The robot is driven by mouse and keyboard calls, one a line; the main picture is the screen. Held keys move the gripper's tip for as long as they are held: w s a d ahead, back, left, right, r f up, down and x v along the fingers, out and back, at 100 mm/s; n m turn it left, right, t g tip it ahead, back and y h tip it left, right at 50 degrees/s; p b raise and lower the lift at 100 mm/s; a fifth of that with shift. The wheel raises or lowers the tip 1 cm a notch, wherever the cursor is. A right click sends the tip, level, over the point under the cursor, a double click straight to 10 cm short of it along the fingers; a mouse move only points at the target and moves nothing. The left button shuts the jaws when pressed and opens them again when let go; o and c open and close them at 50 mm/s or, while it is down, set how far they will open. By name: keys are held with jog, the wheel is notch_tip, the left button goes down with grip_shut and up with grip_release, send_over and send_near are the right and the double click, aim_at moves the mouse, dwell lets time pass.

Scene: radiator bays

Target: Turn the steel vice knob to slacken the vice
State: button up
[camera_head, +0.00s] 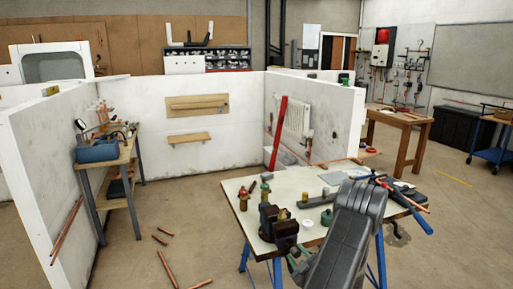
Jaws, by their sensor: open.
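The vice (279,226) is a dark, blocky tool at the front left corner of the pale workbench (240,192). Small greenish and metallic parts (298,255) show just below and to the right of it, partly behind my arm. I cannot tell whether the steel knob is among them. My grey arm (345,240) rises from the bottom edge, in front of the bench and to the right of the vice. Its end with my gripper cannot be made out, so I cannot see how it stands relative to the knob.
Brass and red fittings (243,200), a green-topped fitting and a dark block lie on the bench near the vice. Blue-handled pipe tools (415,215) and copper pipes lie at its right. Loose copper pipes (167,268) lie on the floor at left. White partition walls (210,150) stand behind.

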jog(key=shift+m, duration=0.6)
jog(key=shift+s, duration=0.15)
